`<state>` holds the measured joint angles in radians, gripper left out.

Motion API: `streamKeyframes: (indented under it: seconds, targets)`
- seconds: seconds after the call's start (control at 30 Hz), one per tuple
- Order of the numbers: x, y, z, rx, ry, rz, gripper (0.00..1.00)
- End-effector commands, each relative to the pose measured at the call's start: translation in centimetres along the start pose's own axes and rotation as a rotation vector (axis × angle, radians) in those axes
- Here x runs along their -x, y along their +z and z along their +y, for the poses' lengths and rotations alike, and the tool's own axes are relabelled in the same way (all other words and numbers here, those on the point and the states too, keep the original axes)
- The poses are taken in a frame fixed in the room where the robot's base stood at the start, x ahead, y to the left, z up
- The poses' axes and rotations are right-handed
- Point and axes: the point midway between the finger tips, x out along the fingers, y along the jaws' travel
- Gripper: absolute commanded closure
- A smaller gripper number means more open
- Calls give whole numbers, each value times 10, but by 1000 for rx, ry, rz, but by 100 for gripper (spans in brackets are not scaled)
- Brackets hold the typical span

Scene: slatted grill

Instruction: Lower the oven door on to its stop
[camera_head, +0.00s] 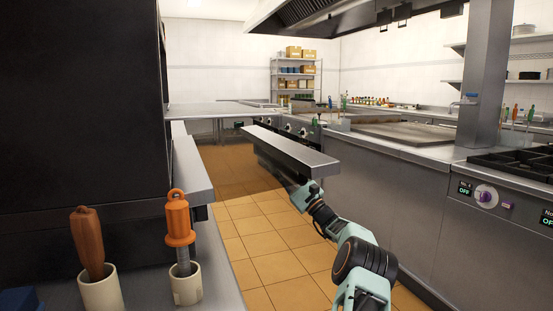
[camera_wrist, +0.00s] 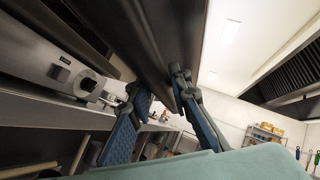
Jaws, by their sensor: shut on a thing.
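The oven door (camera_head: 290,147) is a long stainless slab, seen nearly edge-on in the middle of the head view. It stands out over the tiled aisle with its top face close to level. My gripper (camera_head: 312,187) is at the near right end of the door, low against it, and its fingers are mostly hidden there. In the wrist view, my gripper (camera_wrist: 158,88) has its two blue-padded fingers on either side of the long dark edge of the door (camera_wrist: 150,40). It is shut on the door; whether on a handle or the edge itself I cannot tell. The door's hinge and stop are hidden.
A grill counter (camera_head: 390,190) with a control knob (camera_head: 485,197) runs along the right. At the left front, an orange-handled tool (camera_head: 179,220) and a brown-handled one (camera_head: 88,240) stand in cream cups. The tiled floor (camera_head: 265,245) between is clear.

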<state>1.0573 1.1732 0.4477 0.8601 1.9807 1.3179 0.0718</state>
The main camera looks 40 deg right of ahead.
Motion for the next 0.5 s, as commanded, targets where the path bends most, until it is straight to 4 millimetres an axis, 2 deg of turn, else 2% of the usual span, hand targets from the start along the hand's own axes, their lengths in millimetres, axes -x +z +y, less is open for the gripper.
streamKeyframes:
  seconds: [0.13,0.5]
  targets:
    - [8,-9,11,-1,4,-1,100]
    - [13,-16,18,-1,7,0,100]
